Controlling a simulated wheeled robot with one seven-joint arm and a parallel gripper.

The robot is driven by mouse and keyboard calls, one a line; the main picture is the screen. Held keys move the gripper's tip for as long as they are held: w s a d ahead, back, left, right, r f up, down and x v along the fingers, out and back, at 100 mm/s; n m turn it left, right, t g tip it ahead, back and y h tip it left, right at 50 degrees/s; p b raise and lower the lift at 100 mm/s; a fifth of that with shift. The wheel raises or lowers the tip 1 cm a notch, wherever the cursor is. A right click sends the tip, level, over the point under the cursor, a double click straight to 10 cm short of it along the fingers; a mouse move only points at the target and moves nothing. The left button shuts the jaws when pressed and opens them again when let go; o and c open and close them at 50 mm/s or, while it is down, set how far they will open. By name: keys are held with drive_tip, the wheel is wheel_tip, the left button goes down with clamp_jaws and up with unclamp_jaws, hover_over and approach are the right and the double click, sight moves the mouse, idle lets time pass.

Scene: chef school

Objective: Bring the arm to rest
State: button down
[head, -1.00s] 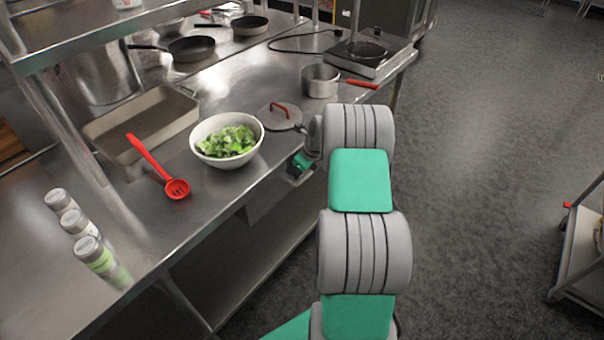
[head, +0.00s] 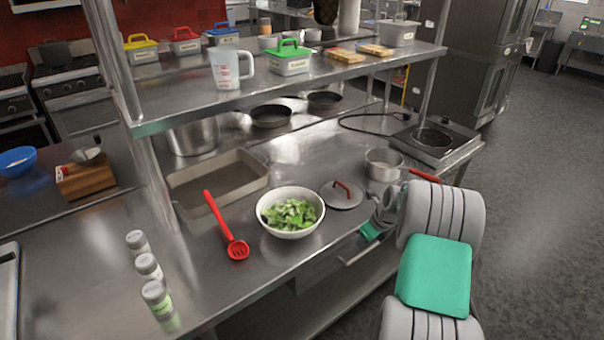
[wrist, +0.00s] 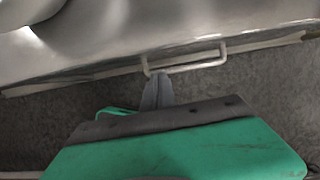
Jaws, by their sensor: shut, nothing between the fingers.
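My arm reaches from the bottom right of the head view toward the front edge of the steel table (head: 262,262). My gripper, largely hidden by my own arm in the head view, is beside that edge, near the grey lid with a red handle. In the wrist view my gripper (wrist: 157,92) is shut, its fingers together and empty. Its tips appear close to a metal bar handle (wrist: 195,66) on the table's front; I cannot tell whether they touch.
A white bowl of greens (head: 290,212), lid (head: 343,197), red slotted spoon (head: 226,228) and saucepan (head: 383,165) stand near the edge. A loaded shelf (head: 190,98) overhangs the table. Open floor (head: 540,200) lies to the right.

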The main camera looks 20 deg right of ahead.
drive_tip(key=s+a+f+n+g, duration=0.2)
drive_tip(key=s+a+n+g, duration=0.1)
drive_tip(key=s+n, duration=0.7)
drive_tip(key=s+a+f+n+g, duration=0.2)
drive_tip(key=s+a+n, duration=0.1)
drive_tip(key=s+n, duration=0.75)
drive_tip(key=s+a+r+n, duration=0.4)
drive_tip(key=a+r+n, duration=0.25)
drive_tip(key=r, duration=0.35)
drive_tip(key=w+a+r+n+t+h, duration=0.1)
drive_tip(key=w+a+r+n+t, duration=0.2)
drive_tip(key=a+r, duration=0.9)
wheel_tip(320, 180, up, 3)
drive_tip(key=shift+a+r+n+t+h, duration=0.2)
drive_tip(key=shift+n+t+h, duration=0.1)
drive_tip(key=shift+n+t, duration=0.65)
